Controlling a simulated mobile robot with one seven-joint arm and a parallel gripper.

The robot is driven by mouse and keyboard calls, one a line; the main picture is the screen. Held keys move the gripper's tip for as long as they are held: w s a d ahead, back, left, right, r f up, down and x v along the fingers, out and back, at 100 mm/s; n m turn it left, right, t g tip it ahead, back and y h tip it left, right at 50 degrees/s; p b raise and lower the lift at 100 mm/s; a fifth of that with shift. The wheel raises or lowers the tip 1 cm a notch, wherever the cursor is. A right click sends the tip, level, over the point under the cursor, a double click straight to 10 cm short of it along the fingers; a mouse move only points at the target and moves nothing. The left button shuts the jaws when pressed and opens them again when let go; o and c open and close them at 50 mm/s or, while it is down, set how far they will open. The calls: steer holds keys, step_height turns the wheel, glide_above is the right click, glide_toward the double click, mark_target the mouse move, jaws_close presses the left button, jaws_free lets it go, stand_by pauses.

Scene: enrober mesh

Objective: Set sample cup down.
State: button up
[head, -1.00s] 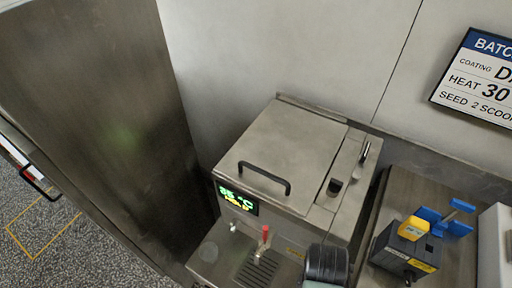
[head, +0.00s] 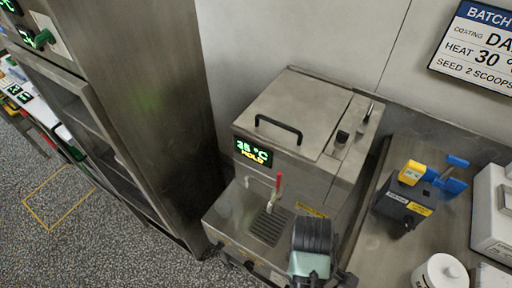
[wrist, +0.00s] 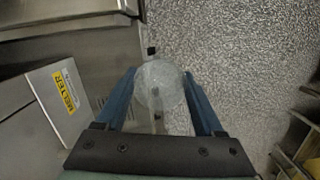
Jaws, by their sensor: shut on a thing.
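The sample cup (wrist: 158,82) is a clear, round cup in the wrist view. My gripper (wrist: 159,76) is shut on it, with one blue finger on each side. The cup hangs over the speckled floor, just beyond the edge of the steel machine. What is in the cup I cannot tell. In the head view my arm shows at the bottom centre, and the cup and fingers are not visible there.
The steel melter (head: 300,125) has a display, a red-handled tap (head: 278,188) and a drip grille (head: 268,228). The right bench holds a black box (head: 402,205), a white canister (head: 440,272) and a white device (head: 494,215). A tall steel cabinet (head: 150,90) stands left; floor is open below it.

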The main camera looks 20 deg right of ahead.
steer(key=w+a+f+m+b, duration=0.1)
steer(key=w+a+m+b, duration=0.1)
steer(key=a, duration=0.6)
steer(key=w+a+f+m+b, duration=0.1)
steer(key=w+a+m+b, duration=0.1)
steer(key=w+a+m, duration=0.2)
steer(key=w+a, duration=0.2)
steer(key=a, duration=0.2)
steer(key=shift+w+a+y, duration=0.15)
steer(key=shift+a+y, duration=0.15)
steer(key=shift+a, duration=0.05)
